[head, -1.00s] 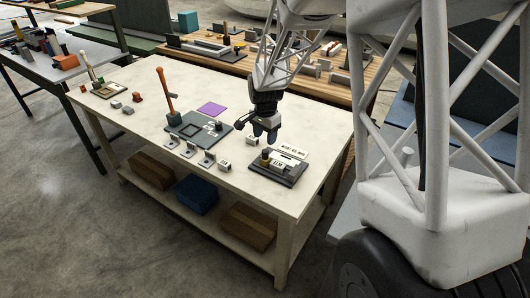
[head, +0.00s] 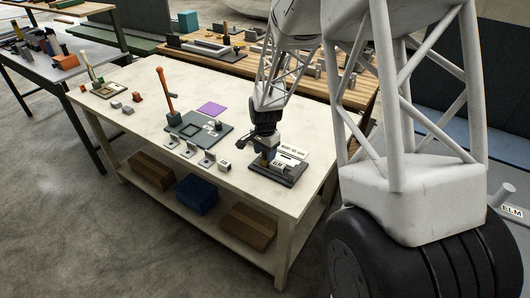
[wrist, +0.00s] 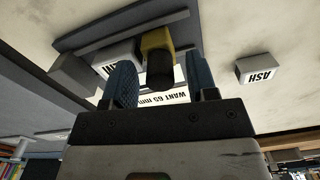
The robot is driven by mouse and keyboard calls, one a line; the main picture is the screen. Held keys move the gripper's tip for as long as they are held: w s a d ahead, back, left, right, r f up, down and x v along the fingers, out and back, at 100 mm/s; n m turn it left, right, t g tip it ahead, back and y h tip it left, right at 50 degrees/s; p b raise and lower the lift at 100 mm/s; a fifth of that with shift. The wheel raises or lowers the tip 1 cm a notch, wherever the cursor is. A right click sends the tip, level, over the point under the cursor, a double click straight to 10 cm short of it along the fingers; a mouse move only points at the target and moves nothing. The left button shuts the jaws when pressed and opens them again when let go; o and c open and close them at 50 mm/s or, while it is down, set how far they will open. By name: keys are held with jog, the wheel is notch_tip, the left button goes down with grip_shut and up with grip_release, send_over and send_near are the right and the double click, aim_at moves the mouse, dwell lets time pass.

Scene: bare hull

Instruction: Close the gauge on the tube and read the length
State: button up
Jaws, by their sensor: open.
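The gauge, a dark base (head: 286,181) with a rail, lies at the right end of the pale bench. It also shows in the wrist view (wrist: 190,19). A yellow block with a black knob (wrist: 160,68) stands on it. A pale piece (wrist: 113,55) with partly hidden lettering lies beside the yellow block; I cannot tell for sure whether it is the tube. My gripper (head: 265,161) is low over the gauge. In the wrist view its blue fingers (wrist: 162,72) are apart on either side of the black knob; contact is unclear.
A card reading "WANT 65 mm" (wrist: 165,98) is by the gauge, partly behind my fingers. A green-grey board (head: 190,122) with an orange-handled lever (head: 167,92) and several small grey blocks are further left.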

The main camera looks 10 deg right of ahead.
aim_at(279, 165)
jog(key=shift+f, duration=0.15)
jog(key=shift+c, duration=0.2)
jog(key=c, duration=0.7)
jog(key=shift+o, duration=1.1)
jog(key=shift+s+d, duration=1.75)
jog(key=o, duration=0.5)
jog(key=shift+s+d, duration=0.35)
jog(key=shift+s, duration=0.05)
jog(key=shift+o, duration=0.2)
jog(key=shift+o, duration=0.5)
jog(key=shift+c, duration=0.6)
notch_tip(279, 165, up, 8)
